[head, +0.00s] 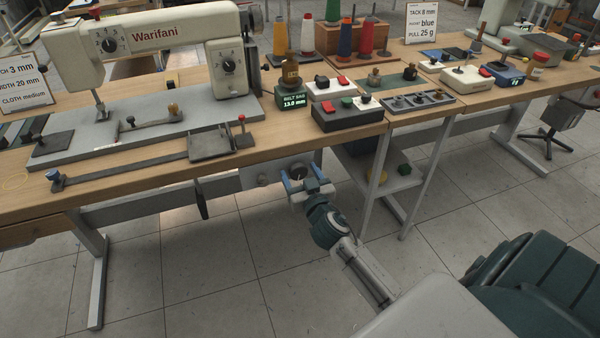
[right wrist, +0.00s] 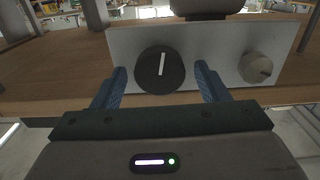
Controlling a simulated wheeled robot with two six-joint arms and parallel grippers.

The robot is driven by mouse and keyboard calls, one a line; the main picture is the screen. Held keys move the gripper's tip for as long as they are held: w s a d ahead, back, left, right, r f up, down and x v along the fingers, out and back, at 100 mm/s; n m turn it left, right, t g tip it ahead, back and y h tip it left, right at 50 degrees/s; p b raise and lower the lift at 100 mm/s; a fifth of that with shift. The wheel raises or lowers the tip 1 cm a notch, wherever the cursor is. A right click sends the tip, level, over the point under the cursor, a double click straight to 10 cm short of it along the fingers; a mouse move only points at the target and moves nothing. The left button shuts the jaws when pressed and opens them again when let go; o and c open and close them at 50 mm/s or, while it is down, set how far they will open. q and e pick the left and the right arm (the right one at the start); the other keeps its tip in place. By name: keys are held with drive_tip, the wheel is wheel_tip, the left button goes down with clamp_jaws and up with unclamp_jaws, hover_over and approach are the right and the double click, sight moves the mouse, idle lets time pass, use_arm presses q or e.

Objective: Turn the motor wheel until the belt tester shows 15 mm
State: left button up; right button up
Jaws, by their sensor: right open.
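The belt tester (head: 292,101) is a dark green box on the table's right half; its display reads BELT SAG 13.0 mm. The motor wheel appears to be the black round knob (head: 298,169) on a grey panel under the table's front edge. In the right wrist view this knob (right wrist: 153,83) has a white line pointing almost straight up in the picture. My right gripper (head: 305,184) is open in front of the panel. Its blue fingers (right wrist: 160,76) stand either side of the knob, with a visible gap on each side. My left gripper is not in view.
A smaller grey knob (right wrist: 257,67) sits beside the black one on the grey panel (right wrist: 215,50). A sewing machine (head: 150,40) stands above on the table. A dark button box (head: 348,115) is near the table edge. Table legs and a low shelf (head: 395,178) stand right of my gripper.

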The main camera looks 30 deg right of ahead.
drive_tip(key=shift+w, duration=0.15)
drive_tip(key=c, duration=1)
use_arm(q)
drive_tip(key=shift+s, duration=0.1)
use_arm(e)
drive_tip(key=shift+n, duration=1.1)
drive_tip(key=n+p, duration=0.1)
drive_tip(key=n, duration=0.2)
drive_tip(key=shift+a, duration=0.1)
drive_tip(key=n+p, duration=0.1)
drive_tip(key=n, duration=0.5)
drive_tip(key=shift+f, duration=0.1)
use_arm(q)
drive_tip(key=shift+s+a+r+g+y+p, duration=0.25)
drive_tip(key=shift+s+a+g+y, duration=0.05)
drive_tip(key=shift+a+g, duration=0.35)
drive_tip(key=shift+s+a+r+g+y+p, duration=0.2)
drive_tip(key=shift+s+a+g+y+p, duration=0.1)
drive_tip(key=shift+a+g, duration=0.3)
use_arm(e)
drive_tip(key=shift+a+f+n, duration=0.1)
drive_tip(key=shift+n, duration=1.1)
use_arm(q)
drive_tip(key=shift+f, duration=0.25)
